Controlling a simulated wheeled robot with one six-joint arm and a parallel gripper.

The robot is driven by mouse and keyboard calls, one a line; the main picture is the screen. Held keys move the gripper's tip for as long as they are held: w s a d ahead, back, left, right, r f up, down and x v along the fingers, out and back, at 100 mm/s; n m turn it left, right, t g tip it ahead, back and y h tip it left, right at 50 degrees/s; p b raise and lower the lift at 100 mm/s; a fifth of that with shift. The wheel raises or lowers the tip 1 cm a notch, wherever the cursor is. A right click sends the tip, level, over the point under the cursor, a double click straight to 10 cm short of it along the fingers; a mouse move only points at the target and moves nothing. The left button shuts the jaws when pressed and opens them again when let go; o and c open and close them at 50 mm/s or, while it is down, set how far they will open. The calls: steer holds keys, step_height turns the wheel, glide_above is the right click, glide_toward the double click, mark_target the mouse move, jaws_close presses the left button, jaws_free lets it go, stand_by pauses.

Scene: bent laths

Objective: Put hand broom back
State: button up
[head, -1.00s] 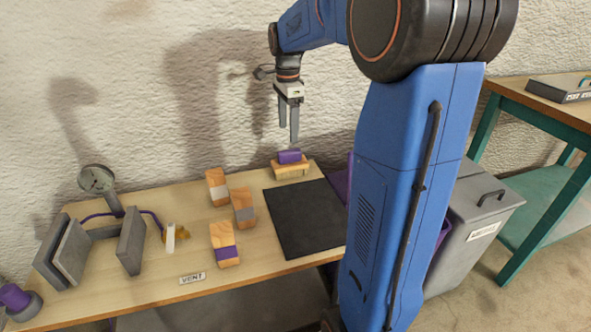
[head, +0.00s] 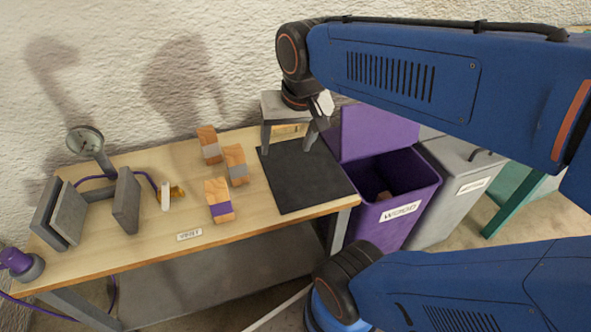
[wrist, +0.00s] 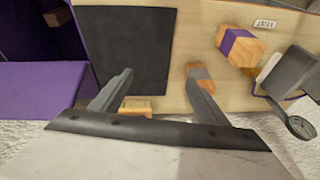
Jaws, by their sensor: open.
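The hand broom, a wooden block with pale bristles, stands at the back of the bench beside the black mat (head: 305,178). In the head view only a strip of the broom (head: 288,131) shows between my fingers; the rest is hidden behind my gripper (head: 287,151). In the wrist view a small wooden part of the broom (wrist: 136,107) shows near the base of the left finger. My gripper (wrist: 159,74) is open, its fingers spread wide with nothing held between them.
Several banded wooden blocks (head: 219,200) stand left of the mat. A grey vise-like fixture (head: 126,200) and a round-headed stand (head: 85,141) are further left. A purple bin (head: 395,195) and a grey bin (head: 465,190) stand right of the bench. The mat is bare.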

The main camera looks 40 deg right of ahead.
steer(key=s+a+f+n+t, duration=0.1)
steer(key=s+f+n, duration=0.2)
steer(key=s+n, duration=0.1)
steer(key=shift+s+a+f, duration=0.3)
steer(key=shift+s, duration=0.55)
stand_by(0.8)
